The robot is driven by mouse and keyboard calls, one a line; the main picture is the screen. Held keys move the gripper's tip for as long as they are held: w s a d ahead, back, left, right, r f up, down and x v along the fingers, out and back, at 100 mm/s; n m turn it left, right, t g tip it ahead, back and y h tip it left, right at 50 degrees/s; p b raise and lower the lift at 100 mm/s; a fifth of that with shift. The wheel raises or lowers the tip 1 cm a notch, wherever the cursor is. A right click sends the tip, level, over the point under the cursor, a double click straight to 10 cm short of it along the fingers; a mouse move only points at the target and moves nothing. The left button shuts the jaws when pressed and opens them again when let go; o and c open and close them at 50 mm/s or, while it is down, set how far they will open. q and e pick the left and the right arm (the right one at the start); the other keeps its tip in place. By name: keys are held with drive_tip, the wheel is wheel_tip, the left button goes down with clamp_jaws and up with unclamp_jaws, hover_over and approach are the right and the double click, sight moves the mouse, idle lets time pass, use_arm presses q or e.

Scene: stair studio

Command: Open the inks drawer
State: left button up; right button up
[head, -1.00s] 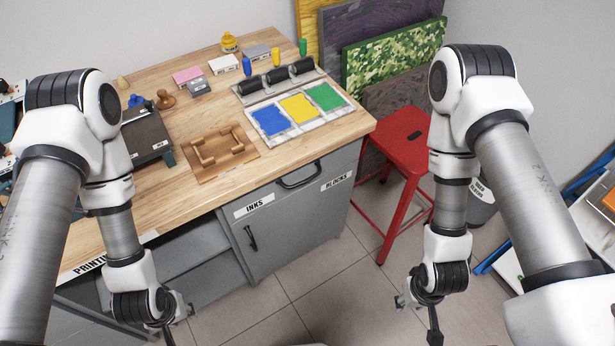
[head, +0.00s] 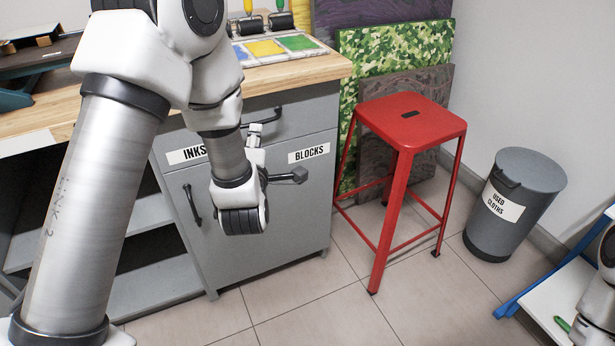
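The grey cabinet (head: 290,215) under the wooden bench carries an INKS label (head: 187,154) at the left and a BLOCKS label (head: 309,153) at the right of its upper front. A dark horizontal handle (head: 274,117) lies between the labels, partly hidden by my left wrist. A dark vertical handle (head: 192,205) sits lower on the left. The front looks shut. My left gripper (head: 299,175) points right in front of the cabinet, just below the BLOCKS label. It appears edge-on, so its opening and any contact are unclear. My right gripper is out of view.
A red stool (head: 412,124) stands right of the cabinet, with a grey bin (head: 515,200) beyond it. Tiled floor (head: 350,320) is clear in front. Open shelves (head: 150,290) are left of the cabinet. Colour trays (head: 264,48) lie on the bench (head: 320,66).

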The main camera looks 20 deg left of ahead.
sight(260, 123)
use_arm(q)
drive_tip(key=shift+n+t+y, duration=0.4)
drive_tip(key=shift+t, duration=0.3)
drive_tip(key=b+x, duration=0.3)
drive_tip(key=x, duration=0.2)
drive_tip(key=f+b+x, duration=0.1)
drive_tip(key=b+x, duration=0.1)
drive_tip(key=x, duration=0.1)
drive_tip(key=shift+w+d+f+b, duration=0.1)
drive_tip(key=shift+w+d+b, duration=0.15)
drive_tip(key=shift+b, duration=0.1)
clamp_jaws()
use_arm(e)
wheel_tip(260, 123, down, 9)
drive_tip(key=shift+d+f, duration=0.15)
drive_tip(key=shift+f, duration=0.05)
